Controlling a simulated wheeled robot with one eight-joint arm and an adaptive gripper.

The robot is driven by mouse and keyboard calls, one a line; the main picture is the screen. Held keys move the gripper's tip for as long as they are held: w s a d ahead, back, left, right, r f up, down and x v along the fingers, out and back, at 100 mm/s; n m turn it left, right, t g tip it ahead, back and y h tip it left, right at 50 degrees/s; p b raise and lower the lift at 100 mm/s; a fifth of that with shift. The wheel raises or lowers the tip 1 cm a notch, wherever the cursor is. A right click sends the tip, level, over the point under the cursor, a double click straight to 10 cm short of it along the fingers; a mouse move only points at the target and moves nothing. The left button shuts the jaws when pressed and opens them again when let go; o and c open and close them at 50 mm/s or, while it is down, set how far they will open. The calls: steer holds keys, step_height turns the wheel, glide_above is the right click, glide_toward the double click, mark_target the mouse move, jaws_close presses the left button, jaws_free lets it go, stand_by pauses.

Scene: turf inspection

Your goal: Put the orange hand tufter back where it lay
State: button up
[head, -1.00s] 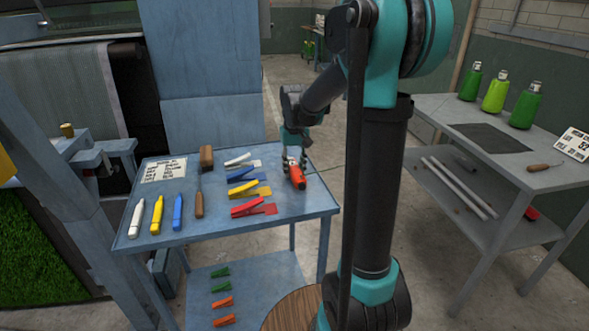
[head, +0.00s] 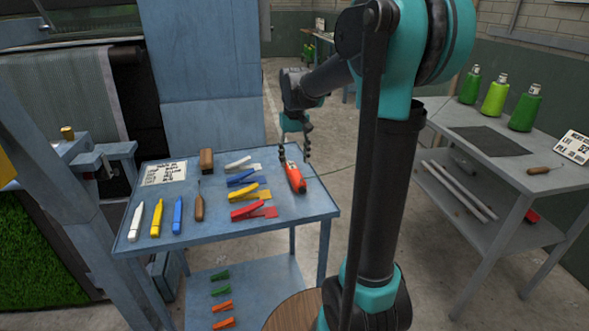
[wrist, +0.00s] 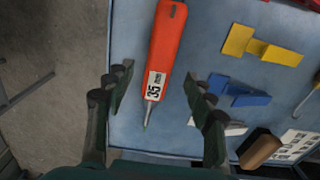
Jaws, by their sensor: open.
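The orange hand tufter (head: 294,176) lies on the blue table (head: 250,215) near its right edge. In the wrist view the tufter (wrist: 166,48) shows a white label with "35" and a thin metal tip pointing toward my gripper. My gripper (head: 296,147) is open above the tufter's far end, apart from it. In the wrist view the two fingers of my gripper (wrist: 160,88) are spread wide, one on each side of the tufter's tip end, with nothing between them in grip.
Left of the tufter lie white, blue, yellow (head: 249,194) and red (head: 253,210) clip-like tools. Markers (head: 156,218), a wooden-handled awl (head: 199,207), a brown block (head: 206,161) and a card (head: 163,173) fill the left side. A side bench (head: 490,150) with green bottles stands right.

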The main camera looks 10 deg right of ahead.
mark_target(294, 171)
step_height(294, 171, up, 6)
steer(key=shift+r, duration=0.2)
steer(key=shift+o, duration=0.4)
steer(key=shift+a, duration=0.1)
stand_by(0.8)
